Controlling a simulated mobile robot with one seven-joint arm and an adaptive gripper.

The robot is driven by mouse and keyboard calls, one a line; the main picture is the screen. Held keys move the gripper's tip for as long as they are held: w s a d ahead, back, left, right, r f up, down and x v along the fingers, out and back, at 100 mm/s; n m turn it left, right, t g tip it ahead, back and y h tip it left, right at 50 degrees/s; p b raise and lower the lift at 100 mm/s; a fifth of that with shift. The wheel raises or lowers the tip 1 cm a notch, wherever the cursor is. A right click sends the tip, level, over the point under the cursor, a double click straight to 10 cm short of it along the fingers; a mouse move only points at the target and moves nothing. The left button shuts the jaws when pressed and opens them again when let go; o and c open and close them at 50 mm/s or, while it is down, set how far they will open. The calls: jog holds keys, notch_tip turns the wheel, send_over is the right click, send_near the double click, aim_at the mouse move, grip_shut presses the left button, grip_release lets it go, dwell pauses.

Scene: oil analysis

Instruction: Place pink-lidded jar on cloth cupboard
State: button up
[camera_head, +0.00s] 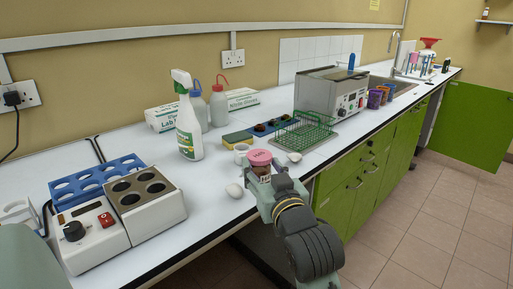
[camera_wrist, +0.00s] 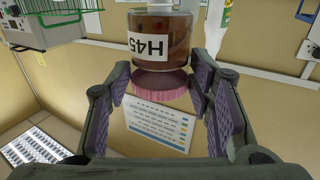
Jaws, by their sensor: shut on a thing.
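The pink-lidded jar (camera_head: 259,157) is at the front of the white bench in the head view. It also shows in the wrist view as a brown-filled jar (camera_wrist: 178,45) with an inverted label reading "H45" and a pink lid (camera_wrist: 160,83). My gripper (camera_head: 267,175) is shut on the jar, with a finger on each side of it. I cannot tell whether the jar's base touches the bench. Green cupboards (camera_head: 345,198) run under the bench, and a green door (camera_head: 472,122) stands open at the right. I cannot make out a cloth.
A spray bottle (camera_head: 187,125), a heating block (camera_head: 150,213) and a green wire rack (camera_head: 303,132) stand on the bench. The tiled floor (camera_head: 425,235) at right is clear.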

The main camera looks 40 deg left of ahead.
aim_at(257, 154)
jog(key=x, duration=0.5)
jog(key=w+p+x, duration=0.1)
jog(key=x, duration=0.1)
jog(key=shift+w+f, duration=0.1)
jog(key=shift+f, duration=0.2)
jog(key=f, duration=0.3)
jog(key=shift+w+a, duration=0.15)
jog(key=shift+a, duration=0.1)
jog(key=shift+f, duration=0.35)
jog(key=shift+f, duration=0.1)
jog(key=shift+f, duration=0.15)
jog(key=o, duration=1.1)
